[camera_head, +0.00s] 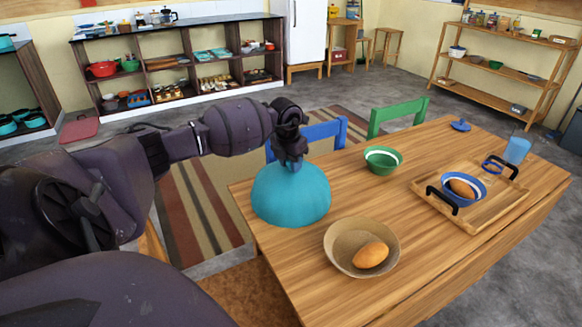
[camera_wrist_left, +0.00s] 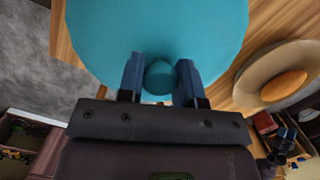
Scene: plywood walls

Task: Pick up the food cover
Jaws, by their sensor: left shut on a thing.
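The food cover (camera_head: 291,196) is a turquoise dome at the near left corner of the wooden table. It also fills the top of the left wrist view (camera_wrist_left: 158,30). My left gripper (camera_head: 291,163) is directly above the dome and shut on its small round knob (camera_wrist_left: 159,78), which sits between the two fingers. The dome looks upright and at or very near the tabletop; I cannot tell whether its rim touches. My right gripper is not in view.
A tan bowl (camera_head: 343,240) with a bread roll (camera_head: 370,255) stands right of the cover. A green bowl (camera_head: 383,160) and a wooden tray (camera_head: 487,208) holding a blue bowl (camera_head: 463,188) are farther right. A blue chair (camera_head: 325,131) and green chair (camera_head: 398,114) stand behind the table.

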